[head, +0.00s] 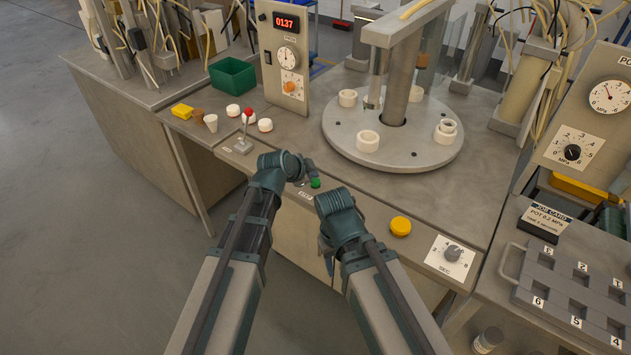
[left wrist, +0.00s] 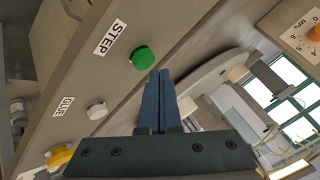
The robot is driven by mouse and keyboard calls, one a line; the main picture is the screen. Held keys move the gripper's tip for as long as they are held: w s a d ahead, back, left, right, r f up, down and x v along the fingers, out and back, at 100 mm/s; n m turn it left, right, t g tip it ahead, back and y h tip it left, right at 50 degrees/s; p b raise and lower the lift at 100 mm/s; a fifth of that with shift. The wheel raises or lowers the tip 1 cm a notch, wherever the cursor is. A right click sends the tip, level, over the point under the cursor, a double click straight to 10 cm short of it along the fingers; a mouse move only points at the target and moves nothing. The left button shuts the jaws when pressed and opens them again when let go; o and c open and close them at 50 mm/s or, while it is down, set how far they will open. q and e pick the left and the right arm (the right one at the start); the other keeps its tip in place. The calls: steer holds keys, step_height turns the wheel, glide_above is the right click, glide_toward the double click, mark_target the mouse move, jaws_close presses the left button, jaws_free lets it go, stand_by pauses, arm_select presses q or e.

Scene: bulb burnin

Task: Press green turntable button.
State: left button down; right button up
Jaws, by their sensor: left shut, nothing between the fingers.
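The green button (head: 315,183) sits on the front edge of the bench, below the round grey turntable (head: 345,148). In the left wrist view the green button (left wrist: 143,58) is beside a label reading STEP (left wrist: 110,37). My left gripper (head: 309,173) is shut and empty, close to the button. In the left wrist view its fingertips (left wrist: 161,72) appear just beside the button; I cannot tell whether they touch it. My right gripper is mostly hidden behind its own wrist, over the bench's front edge to the right of the button.
A yellow button (head: 400,226) and a dial plate (head: 451,257) are right of my right arm. A red-knobbed lever (head: 246,134) and white knobs (head: 265,125) are on the left. White rings (head: 368,141) and a column stand on the turntable. A GLUE label (left wrist: 63,107) shows in the left wrist view.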

arm_select(q)
steer(key=shift+f+b, duration=0.45)
steer(key=shift+f+b, duration=0.45)
stand_by(0.8)
steer(key=shift+r, duration=0.1)
steer(key=shift+r+p, duration=0.85)
steer(key=shift+p, duration=0.05)
step_height(320, 180, up, 5)
steer(key=p, duration=0.5)
